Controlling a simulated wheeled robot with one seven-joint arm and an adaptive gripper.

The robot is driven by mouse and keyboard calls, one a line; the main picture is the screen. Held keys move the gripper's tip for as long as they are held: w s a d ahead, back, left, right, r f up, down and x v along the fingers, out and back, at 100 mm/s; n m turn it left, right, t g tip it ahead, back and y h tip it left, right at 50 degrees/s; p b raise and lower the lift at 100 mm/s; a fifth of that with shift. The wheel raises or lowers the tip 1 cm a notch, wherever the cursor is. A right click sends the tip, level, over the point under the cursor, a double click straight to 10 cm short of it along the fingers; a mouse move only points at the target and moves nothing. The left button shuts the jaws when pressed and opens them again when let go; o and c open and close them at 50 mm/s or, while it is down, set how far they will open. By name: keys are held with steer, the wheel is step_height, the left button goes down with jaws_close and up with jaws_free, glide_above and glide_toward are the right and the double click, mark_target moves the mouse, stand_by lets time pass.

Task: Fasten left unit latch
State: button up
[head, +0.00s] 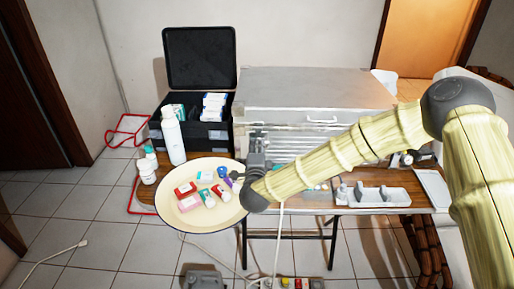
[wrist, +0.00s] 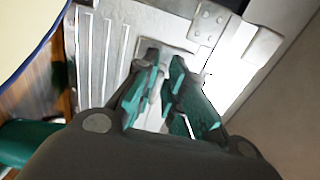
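The unit is a silver metal case (head: 315,92) with a flat lid, a front handle and a ribbed front, standing on the table. My gripper (head: 256,148) is at the left end of the case front and hides the left latch in the head view. In the wrist view, my gripper (wrist: 165,60) has teal-padded fingers with a narrow gap between their tips. The tips are close to a small metal plate on the case (wrist: 118,45), which looks like part of the latch. The fingers partly cover it, and contact cannot be told. A riveted metal fitting (wrist: 208,22) shows beyond.
A cream oval tray (head: 170,212) with small boxes and bottles stands left of my gripper. A white bottle (head: 173,138) and an open black case (head: 205,133) are behind it. A grey compartment tray (head: 375,198) lies at the right. Cables lie on the floor.

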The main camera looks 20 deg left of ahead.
steer(key=shift+o, duration=1.4)
steer(key=v, duration=1.2)
steer(key=shift+d, duration=0.1)
